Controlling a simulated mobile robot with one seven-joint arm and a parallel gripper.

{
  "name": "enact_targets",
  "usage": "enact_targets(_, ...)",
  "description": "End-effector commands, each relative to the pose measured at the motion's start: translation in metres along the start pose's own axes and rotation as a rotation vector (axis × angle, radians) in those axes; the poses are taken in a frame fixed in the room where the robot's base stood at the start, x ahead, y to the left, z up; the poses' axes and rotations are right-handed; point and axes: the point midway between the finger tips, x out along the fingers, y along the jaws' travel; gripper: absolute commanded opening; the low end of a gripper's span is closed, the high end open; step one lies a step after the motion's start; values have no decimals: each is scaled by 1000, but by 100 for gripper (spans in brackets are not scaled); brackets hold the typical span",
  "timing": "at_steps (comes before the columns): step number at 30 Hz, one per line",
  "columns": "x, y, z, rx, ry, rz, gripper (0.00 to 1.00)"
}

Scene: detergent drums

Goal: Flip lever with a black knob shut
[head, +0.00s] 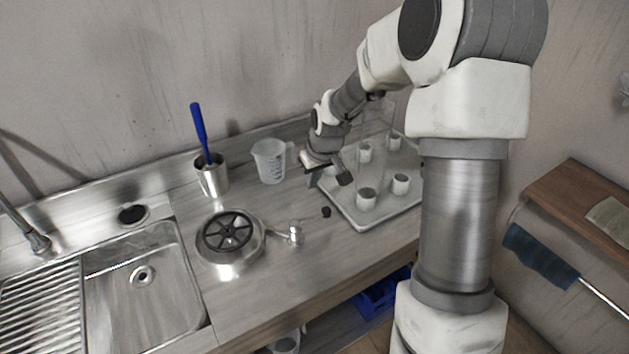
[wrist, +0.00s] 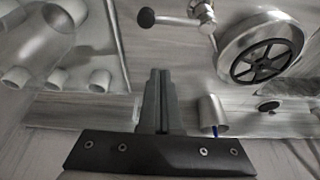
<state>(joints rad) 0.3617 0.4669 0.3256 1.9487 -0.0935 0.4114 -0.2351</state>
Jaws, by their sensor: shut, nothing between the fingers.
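The metal drum (head: 214,258) with a black spoked top stands on the counter, and it also shows in the wrist view (wrist: 231,66). A lever (head: 295,233) sticks out from its right side and ends in a black knob (head: 326,212). In the wrist view the lever's metal arm (wrist: 178,20) and black knob (wrist: 146,17) are at the top, left of the drum. My gripper (wrist: 160,72) is shut and empty, its fingers together, apart from the knob. In the head view my gripper (head: 312,181) is above the counter, behind the knob, by the tray's left edge.
A white tray (head: 352,222) with several white cups stands right of the lever. A clear measuring cup (head: 269,161) and a metal cup (head: 213,180) with a blue-handled tool stand behind the drum. A sink (head: 160,305) is at left. Counter in front of the lever is clear.

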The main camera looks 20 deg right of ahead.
Motion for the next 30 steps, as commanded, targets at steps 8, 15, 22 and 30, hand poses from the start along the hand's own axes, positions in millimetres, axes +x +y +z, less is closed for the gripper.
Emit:
enact_targets(8, 56, -1, 1, -1, -3, -3, 0)
enact_targets(15, 62, 0, 23, 1, 0, 1, 0)
enact_targets(22, 60, 0, 38, 0, 0, 0, 0)
enact_targets(30, 60, 0, 40, 0, 0, 0, 0)
